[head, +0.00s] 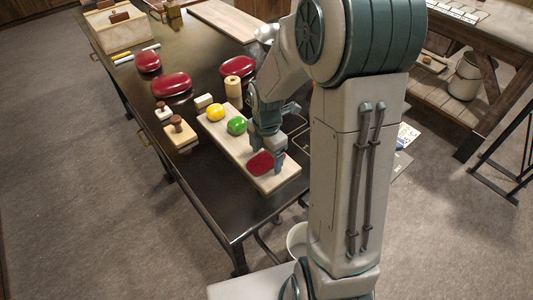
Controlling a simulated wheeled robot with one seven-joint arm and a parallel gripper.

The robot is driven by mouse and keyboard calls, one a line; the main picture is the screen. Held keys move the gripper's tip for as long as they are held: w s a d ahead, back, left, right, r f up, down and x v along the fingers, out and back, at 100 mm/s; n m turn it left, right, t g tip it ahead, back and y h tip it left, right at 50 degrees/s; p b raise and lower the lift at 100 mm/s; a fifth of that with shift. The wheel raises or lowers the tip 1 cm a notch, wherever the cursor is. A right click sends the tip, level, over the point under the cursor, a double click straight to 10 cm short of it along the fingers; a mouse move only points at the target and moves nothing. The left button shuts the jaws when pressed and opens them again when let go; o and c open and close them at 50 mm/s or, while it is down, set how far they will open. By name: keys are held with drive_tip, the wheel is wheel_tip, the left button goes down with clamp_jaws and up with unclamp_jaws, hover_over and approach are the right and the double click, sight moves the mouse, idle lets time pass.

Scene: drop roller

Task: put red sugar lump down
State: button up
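A red lump (261,163), rounded and flattened, is at the near end of a long pale board (281,182) on the dark table. My gripper (268,158) points down over this end of the board, with its fingers at the red lump. One finger shows at the lump's right side; the other is hard to make out. I cannot tell whether the fingers grip the lump or whether it rests on the board. A green lump (237,126) and a yellow lump (215,112) sit further back on the same board.
Red rounded objects (171,85) lie on the dark table (204,183) behind the board. A brown-knobbed block (180,138), a small pale block (204,101) and a tan cylinder (233,87) stand near it. The table's front left corner is clear. A white bucket (297,240) is below.

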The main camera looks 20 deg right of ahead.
sight(267, 159)
wheel_tip(267, 159, up, 12)
drive_tip(key=s+r+m+t, duration=0.3)
drive_tip(key=s+m, duration=1.2)
drive_tip(key=m, duration=0.7)
drive_tip(key=shift+s+a+r, duration=0.2)
drive_tip(key=shift+s+a, duration=0.1)
drive_tip(key=shift+s, duration=0.1)
